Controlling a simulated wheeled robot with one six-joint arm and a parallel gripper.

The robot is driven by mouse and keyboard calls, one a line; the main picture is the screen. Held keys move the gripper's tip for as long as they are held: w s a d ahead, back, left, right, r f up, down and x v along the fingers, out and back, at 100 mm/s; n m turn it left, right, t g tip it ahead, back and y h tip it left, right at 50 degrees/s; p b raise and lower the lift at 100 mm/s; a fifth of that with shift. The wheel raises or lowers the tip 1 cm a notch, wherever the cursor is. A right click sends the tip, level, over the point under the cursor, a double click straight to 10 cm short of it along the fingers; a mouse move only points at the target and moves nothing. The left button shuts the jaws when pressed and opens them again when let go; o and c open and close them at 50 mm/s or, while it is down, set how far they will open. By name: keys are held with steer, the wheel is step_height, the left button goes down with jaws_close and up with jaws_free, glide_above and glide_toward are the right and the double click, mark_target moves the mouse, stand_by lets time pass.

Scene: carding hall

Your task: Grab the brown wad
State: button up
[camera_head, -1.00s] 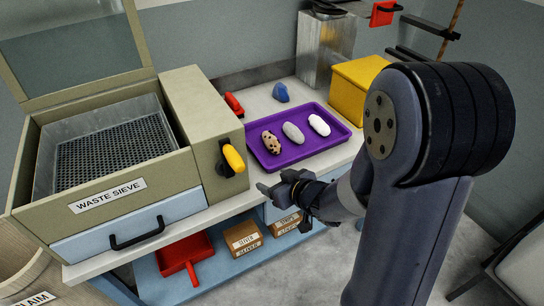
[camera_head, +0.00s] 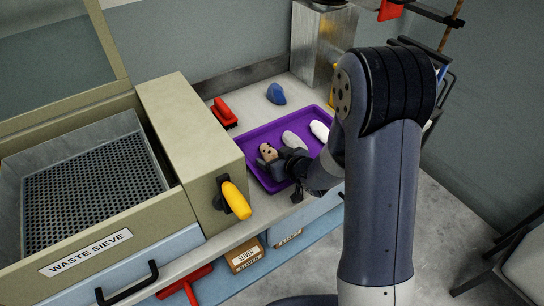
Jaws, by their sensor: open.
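The brown wad (camera_head: 267,151), speckled with dark spots, lies at the left of the purple tray (camera_head: 263,135). A grey wad (camera_head: 294,140) lies to its right, and a white wad (camera_head: 319,130) lies further right, partly behind my arm. My gripper (camera_head: 278,165) is open and low over the tray's front part, right at the brown wad. It hides the wad's near end. I cannot tell whether the fingers touch the wad or stand around it.
The waste sieve (camera_head: 158,110) with its yellow handle (camera_head: 236,200) stands close left of the tray. A red brush (camera_head: 224,112) and a blue lump (camera_head: 276,93) lie behind the tray. A metal bin (camera_head: 318,45) stands at the back.

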steer(key=c, duration=1.1)
steer(key=shift+r, duration=0.1)
